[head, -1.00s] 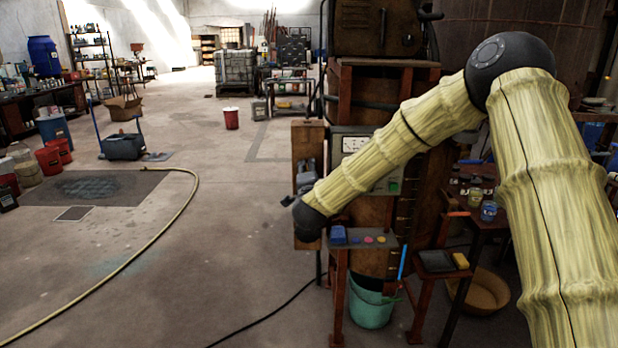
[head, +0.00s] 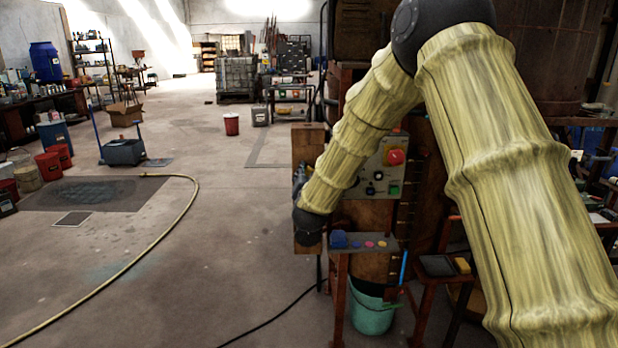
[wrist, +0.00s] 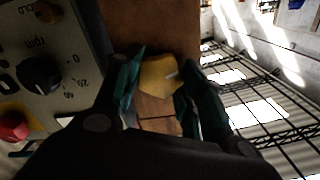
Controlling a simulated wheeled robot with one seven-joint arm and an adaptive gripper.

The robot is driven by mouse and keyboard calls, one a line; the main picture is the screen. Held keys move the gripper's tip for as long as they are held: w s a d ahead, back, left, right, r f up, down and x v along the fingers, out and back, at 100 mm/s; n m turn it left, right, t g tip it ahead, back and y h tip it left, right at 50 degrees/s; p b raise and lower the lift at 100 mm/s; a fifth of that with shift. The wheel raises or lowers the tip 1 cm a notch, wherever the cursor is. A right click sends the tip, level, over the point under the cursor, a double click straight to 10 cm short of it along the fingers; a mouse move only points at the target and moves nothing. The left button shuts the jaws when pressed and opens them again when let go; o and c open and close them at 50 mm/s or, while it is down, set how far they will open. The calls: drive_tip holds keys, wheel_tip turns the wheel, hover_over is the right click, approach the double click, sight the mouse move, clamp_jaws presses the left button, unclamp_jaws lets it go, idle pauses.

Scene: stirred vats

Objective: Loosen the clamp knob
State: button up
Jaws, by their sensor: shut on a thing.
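The clamp knob (wrist: 160,75) shows in the wrist view as a yellow, faceted knob with a pale mark on its face. It stands in front of a rust-brown surface. My gripper (wrist: 161,66) has its teal fingers on both sides of the knob and is shut on it. In the head view my arm's end covers the knob, and only a small dark part of the gripper (head: 299,176) shows beside the brown upright plate (head: 306,139).
A control panel (head: 393,166) with a red button is right of the knob in the head view; its rpm dial (wrist: 40,75) is close in the wrist view. A small shelf (head: 378,243) with coloured buttons is below.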

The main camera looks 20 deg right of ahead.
drive_tip(key=shift+f+n, duration=0.2)
drive_tip(key=shift+n, duration=1)
drive_tip(key=o, duration=1)
drive_tip(key=shift+r, duration=0.1)
drive_tip(key=v, duration=1.2)
